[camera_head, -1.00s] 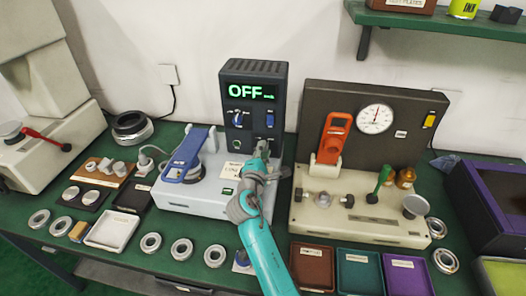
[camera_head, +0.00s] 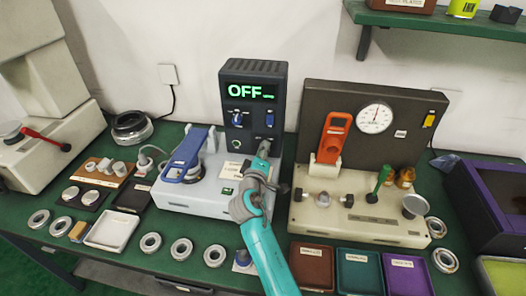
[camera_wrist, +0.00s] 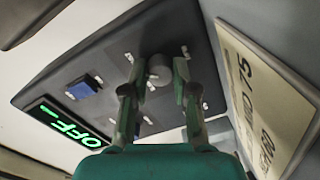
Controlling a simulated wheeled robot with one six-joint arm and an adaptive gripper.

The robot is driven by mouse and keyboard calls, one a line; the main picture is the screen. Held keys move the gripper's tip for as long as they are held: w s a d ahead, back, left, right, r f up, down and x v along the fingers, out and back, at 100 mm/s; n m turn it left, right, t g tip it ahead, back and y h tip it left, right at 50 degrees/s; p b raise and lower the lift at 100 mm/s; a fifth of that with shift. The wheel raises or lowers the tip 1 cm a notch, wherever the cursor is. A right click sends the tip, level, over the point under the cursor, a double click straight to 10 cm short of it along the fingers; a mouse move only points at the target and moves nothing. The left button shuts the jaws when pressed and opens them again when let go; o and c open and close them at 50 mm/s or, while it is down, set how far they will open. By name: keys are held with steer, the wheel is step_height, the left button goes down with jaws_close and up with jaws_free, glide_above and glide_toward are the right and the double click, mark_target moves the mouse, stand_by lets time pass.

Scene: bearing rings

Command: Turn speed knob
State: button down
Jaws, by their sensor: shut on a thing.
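The dark control box (camera_head: 252,100) stands on a pale machine base and its green display (camera_head: 252,91) reads OFF. In the wrist view, the display (camera_wrist: 65,123) is at lower left, turned over. A round grey knob (camera_wrist: 160,70) on the box's face sits between my two fingers, and my gripper (camera_wrist: 158,72) is shut on it. In the head view, my gripper (camera_head: 264,150) is at the lower right of the box's face and its fingers hide the knob. A blue switch (camera_wrist: 83,88) is on the same face, apart from my fingers.
A printed card (camera_wrist: 265,95) stands close to my fingers on the right. A blue-handled clamp (camera_head: 184,157) is left of my arm. A beige fixture with a dial gauge (camera_head: 375,118) is to the right. Several rings and small trays line the table's front.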

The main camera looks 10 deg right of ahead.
steer(key=shift+m, duration=0.5)
steer(key=c, duration=0.9)
jaws_free()
steer(key=v, duration=1.2)
steer(key=shift+f, duration=0.1)
steer(key=shift+y, duration=0.3)
